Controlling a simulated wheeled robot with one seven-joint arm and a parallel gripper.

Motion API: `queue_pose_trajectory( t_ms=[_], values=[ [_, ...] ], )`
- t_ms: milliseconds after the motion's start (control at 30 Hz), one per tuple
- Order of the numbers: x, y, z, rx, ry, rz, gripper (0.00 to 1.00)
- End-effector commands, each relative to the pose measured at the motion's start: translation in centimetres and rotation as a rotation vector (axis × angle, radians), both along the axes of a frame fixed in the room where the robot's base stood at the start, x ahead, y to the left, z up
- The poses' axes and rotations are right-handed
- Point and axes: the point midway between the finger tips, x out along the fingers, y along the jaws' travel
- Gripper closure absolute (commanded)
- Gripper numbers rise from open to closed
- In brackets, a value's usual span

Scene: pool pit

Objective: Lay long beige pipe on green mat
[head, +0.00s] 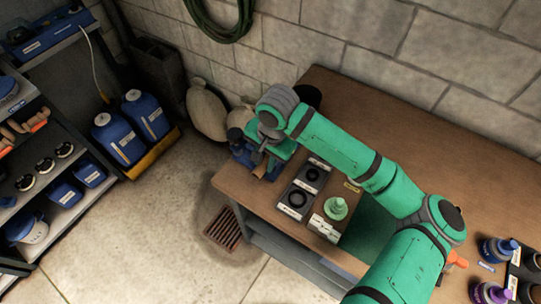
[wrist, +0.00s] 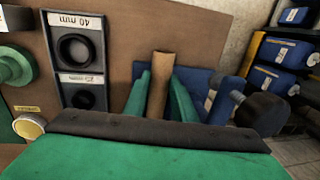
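The long beige pipe (wrist: 159,84) is between the two green fingers of my gripper (wrist: 161,95) in the wrist view, and both fingers appear to touch its sides. In the head view my gripper (head: 264,160) is at the left end of the workbench, over a blue vise (head: 243,154); a small brown piece of the pipe shows below the fingers. The blue vise (wrist: 200,84) is right behind the pipe in the wrist view; whether its jaws touch the pipe is hidden. The green mat (head: 368,228) lies on the bench, partly covered by my arm.
Between vise and mat are a black ring gauge board (head: 297,198) marked 40 mm and a green knobbed object (head: 335,208). Bottles (head: 497,250) stand at the bench's right. A shelf (head: 75,205) and blue jugs (head: 120,138) are left. The bench behind my arm is bare.

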Motion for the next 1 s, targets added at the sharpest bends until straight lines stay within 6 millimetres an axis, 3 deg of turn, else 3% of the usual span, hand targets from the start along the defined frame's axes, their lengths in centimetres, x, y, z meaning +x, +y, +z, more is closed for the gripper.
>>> queue_pose_trajectory(
  t_ms=[367, 533, 700, 1000],
  values=[
    [0.0, 0.0, 0.1, 0.000, 0.000, 0.000, 1.00],
    [0.0, 0.1, 1.1, 0.002, 0.000, 0.000, 1.00],
    [0.0, 0.1, 3.4, 0.002, -0.002, 0.001, 1.00],
    [-4.8, 0.3, 8.9, 0.001, -0.004, 0.005, 1.00]
  ],
)
